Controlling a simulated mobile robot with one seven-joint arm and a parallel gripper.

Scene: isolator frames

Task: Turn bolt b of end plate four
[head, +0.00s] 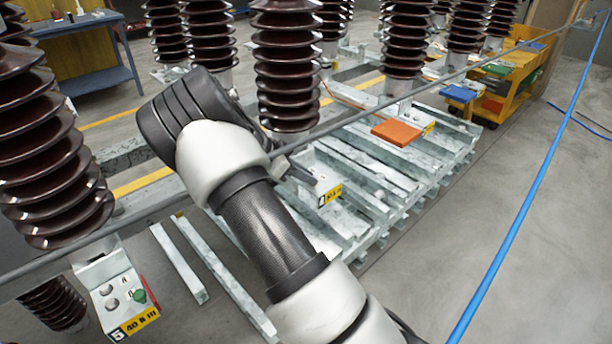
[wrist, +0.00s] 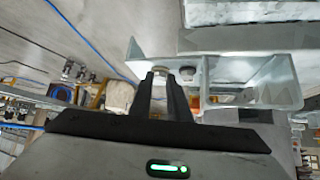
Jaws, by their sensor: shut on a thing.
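In the wrist view my gripper (wrist: 164,78) points at a galvanised end plate (wrist: 228,82) with its two dark fingers close together. They are shut on a bolt (wrist: 160,69) at the plate, mostly hidden by the fingertips. A second bolt head (wrist: 187,72) sits just right of the fingers on the same plate. In the head view an end plate with a yellow label (head: 330,194) stands beyond my arm; its label is too small to read surely. My arm hides most of the gripper there.
Another end plate (head: 115,288), marked 5, stands at the lower left below a brown ribbed insulator (head: 50,160). Several more insulators stand behind. A grey rail crosses the head view. An orange block (head: 396,132) lies on the slatted metal frame; a blue hose (head: 530,190) runs over open floor.

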